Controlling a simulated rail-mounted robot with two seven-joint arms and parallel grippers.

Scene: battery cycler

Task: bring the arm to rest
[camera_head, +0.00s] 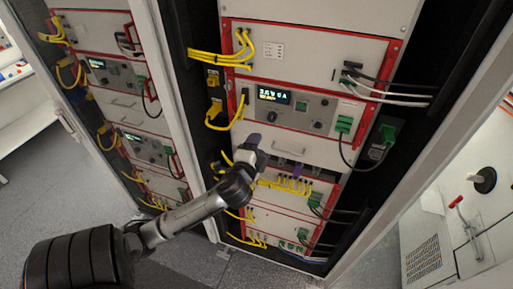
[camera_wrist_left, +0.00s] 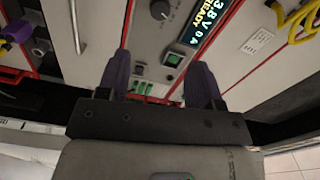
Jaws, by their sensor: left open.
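My left arm (camera_head: 190,212) reaches in from the lower left of the head view to the front of the battery cycler rack. My left gripper (camera_head: 275,155) is in front of the rack, below the unit with the lit display (camera_head: 273,96). In the left wrist view the two purple fingers of the gripper (camera_wrist_left: 161,82) stand apart with nothing held between them. Beyond them are a green-lit square button (camera_wrist_left: 173,59), a black knob (camera_wrist_left: 161,10) and the display (camera_wrist_left: 200,20). I cannot tell how close the fingers are to the panel. My right gripper is not in view.
Yellow cables (camera_head: 222,58) hang along the rack's left side. Black and grey cables (camera_head: 390,93) run on its right. A second rack (camera_head: 115,80) stands to the left. A white cabinet (camera_head: 470,235) with a red-handled part is at the lower right. Grey floor shows at the lower left.

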